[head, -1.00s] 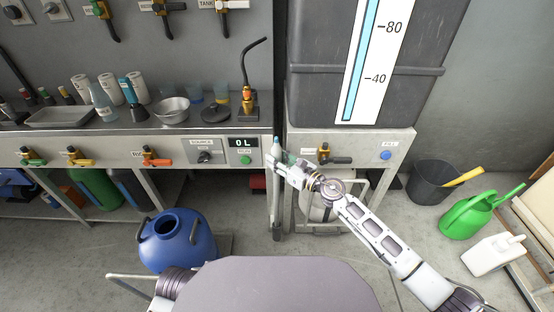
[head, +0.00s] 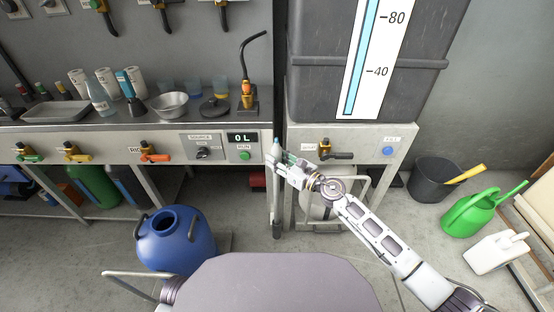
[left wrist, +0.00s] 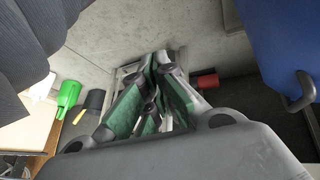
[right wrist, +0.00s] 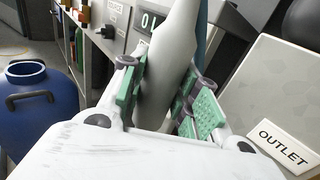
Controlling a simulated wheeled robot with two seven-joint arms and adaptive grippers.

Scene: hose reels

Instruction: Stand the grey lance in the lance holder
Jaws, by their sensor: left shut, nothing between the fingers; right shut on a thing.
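The grey lance (head: 275,158) is a slim grey piece with a blue tip, upright in front of the gap between the counter and the tank stand. In the right wrist view its thick grey body (right wrist: 167,70) lies between the green finger pads. My right gripper (head: 284,163) is shut on it, and it also shows in the right wrist view (right wrist: 160,95). A grey upright runs down below the lance; I cannot tell lance from support there. I cannot make out the lance holder with certainty. My left gripper (left wrist: 158,85) is shut and empty in the left wrist view, outside the head view.
The counter front (head: 110,150) with valves is at left, and the tank stand (head: 360,165) with a black-handled valve is at right. A blue drum (head: 175,245) stands on the floor. A black bucket (head: 435,182), green watering can (head: 475,215) and white canister (head: 495,252) stand at right.

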